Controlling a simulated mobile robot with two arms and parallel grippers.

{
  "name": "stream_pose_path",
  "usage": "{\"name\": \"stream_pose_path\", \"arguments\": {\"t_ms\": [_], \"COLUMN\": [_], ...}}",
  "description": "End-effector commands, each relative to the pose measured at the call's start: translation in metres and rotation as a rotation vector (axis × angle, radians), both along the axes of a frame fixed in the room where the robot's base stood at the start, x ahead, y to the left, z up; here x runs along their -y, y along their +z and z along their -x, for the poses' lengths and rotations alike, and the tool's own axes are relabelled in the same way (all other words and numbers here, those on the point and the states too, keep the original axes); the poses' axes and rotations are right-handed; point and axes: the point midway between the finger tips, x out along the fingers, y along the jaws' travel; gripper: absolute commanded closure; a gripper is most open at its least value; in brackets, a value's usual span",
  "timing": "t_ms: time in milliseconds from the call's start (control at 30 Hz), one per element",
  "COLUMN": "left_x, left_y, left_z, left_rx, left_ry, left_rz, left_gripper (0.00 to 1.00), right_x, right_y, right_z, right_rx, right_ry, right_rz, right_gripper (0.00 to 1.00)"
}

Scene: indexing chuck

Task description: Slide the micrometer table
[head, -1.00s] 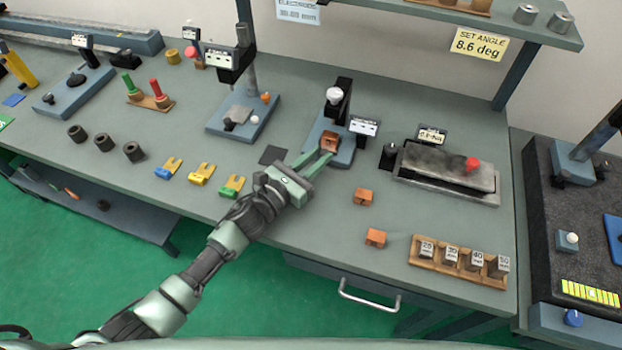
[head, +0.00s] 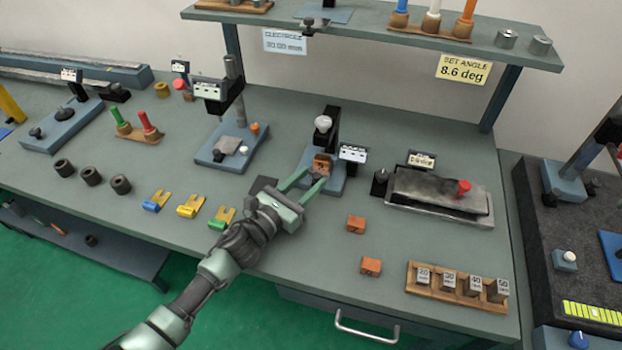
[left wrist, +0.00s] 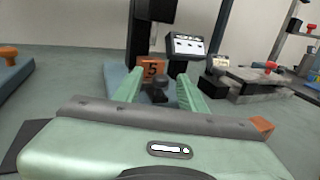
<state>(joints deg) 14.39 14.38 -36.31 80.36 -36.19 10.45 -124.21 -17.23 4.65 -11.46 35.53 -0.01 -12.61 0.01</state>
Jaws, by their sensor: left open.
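A small blue-based station (head: 333,184) with a dark upright post and a white knob (head: 323,123) stands mid-bench. An orange block (head: 321,163) sits on it, marked 5 in the left wrist view (left wrist: 151,68). I cannot tell for sure which station is the micrometer table. My left gripper (head: 314,177) is open just in front of the block. In the left wrist view, a dark knob (left wrist: 158,88) below the block shows between the spread fingers, with no visible contact. My right gripper is not in view.
A display (head: 353,153) stands right of the station, then a grey slab fixture (head: 437,192) with a red knob. Two loose orange blocks (head: 356,224) lie front right, by a numbered block rack (head: 457,290). Coloured forked pieces (head: 190,206) lie left of my gripper. A shelf (head: 380,37) overhangs the back.

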Motion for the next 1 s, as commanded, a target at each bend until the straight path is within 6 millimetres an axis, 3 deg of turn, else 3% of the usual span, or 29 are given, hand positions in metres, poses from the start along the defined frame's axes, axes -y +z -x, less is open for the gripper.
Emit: {"name": "stream_pose_path", "arguments": {"t_ms": [200, 400, 1000], "left_x": [-0.026, -0.041, -0.044], "left_y": [-0.004, -0.002, -0.001], "left_z": [0.030, 0.047, 0.050], "left_rx": [-0.001, -0.002, -0.002], "left_ry": [0.000, 0.001, 0.001], "left_rz": [-0.003, -0.001, -0.001], "left_gripper": [0.59, 0.59, 0.59], "right_x": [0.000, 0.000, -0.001], "right_y": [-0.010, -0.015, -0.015], "right_z": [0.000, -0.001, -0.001], "right_rx": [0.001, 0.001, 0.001], "right_ry": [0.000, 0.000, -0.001], "right_rz": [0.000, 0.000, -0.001], "right_gripper": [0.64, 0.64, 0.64]}}
